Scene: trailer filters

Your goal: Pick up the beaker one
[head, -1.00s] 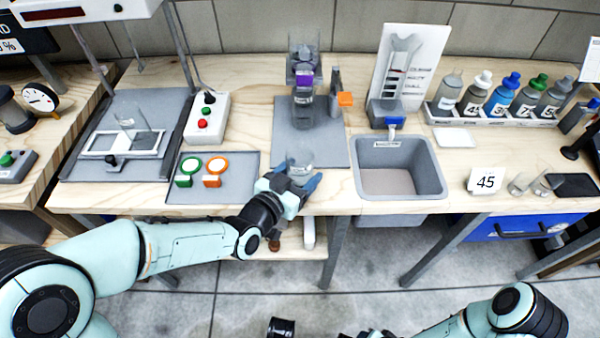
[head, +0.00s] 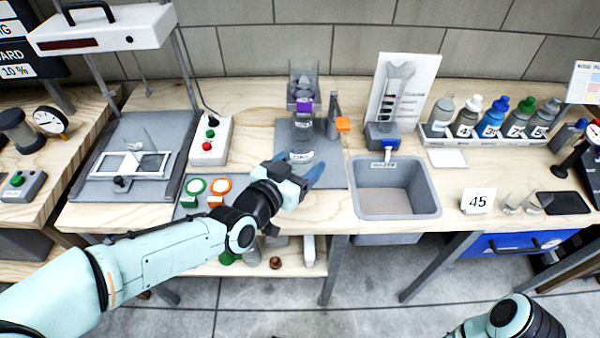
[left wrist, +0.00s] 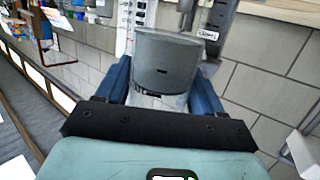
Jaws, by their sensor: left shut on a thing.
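My left gripper (head: 299,168) is shut on a clear glass beaker (head: 300,157) with a white label. The gripper and beaker are over the front part of the grey mat, in front of the clear dispenser with the purple band (head: 304,106). In the left wrist view the beaker (left wrist: 168,102) sits between the two blue fingers, partly hidden by the gripper body. The label's writing is too small to read. My right gripper is out of view; only part of my right arm shows at the lower right.
A grey sink (head: 393,186) is right of the mat (head: 335,178). Left are a tray with green and orange rings (head: 207,187) and a control box (head: 210,141).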

